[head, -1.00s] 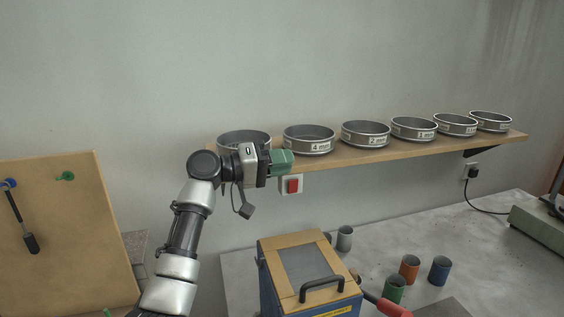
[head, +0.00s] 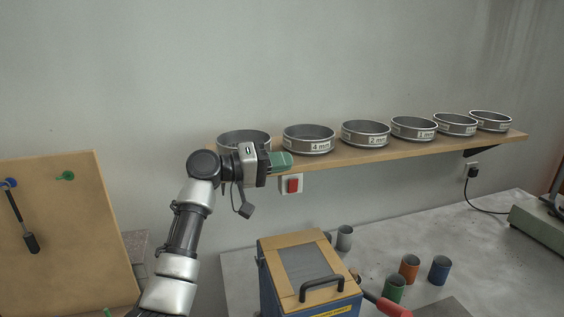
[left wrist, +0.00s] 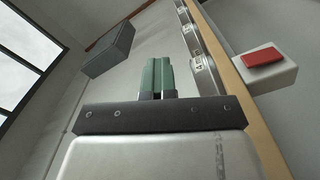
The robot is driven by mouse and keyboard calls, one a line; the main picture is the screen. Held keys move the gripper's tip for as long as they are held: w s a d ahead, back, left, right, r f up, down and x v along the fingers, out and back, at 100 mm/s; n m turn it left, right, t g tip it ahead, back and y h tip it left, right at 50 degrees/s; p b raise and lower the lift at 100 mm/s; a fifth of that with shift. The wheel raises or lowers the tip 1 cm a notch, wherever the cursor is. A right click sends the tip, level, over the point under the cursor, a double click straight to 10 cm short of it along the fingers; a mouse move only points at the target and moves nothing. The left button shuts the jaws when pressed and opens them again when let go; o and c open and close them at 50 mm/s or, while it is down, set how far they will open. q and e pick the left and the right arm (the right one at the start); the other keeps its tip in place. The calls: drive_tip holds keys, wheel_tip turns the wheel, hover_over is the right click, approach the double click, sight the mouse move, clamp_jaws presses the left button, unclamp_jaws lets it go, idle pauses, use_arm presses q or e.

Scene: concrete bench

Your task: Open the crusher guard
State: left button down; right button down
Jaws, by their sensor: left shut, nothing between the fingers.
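The crusher guard (head: 287,262) is a wood-framed lid with a grey panel and a black handle (head: 322,288). It lies closed on top of the blue crusher box (head: 268,296) at the bottom centre of the head view. My left gripper (head: 291,161) is up by the shelf, above and behind the guard and apart from it. Its green fingers are shut with nothing between them, and they also show in the left wrist view (left wrist: 158,76). A red switch (head: 293,185) on a white box is on the wall just below the fingers. My right gripper is not in view.
A wooden shelf (head: 400,150) carries several labelled metal sieves beside my left gripper. Grey, orange, blue and green cups (head: 393,290) stand on the concrete bench (head: 440,220). A red lever (head: 388,306) sticks out right of the crusher. A pegboard (head: 70,240) stands at left.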

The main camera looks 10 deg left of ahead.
use_arm(q)
drive_tip(key=c, duration=1.8)
unclamp_jaws()
drive_tip(key=o, duration=0.6)
drive_tip(key=shift+o, duration=0.2)
drive_tip(key=b+v, duration=0.4)
drive_tip(key=v, duration=0.6)
drive_tip(key=shift+s+a, duration=0.15)
drive_tip(key=shift+a, duration=0.2)
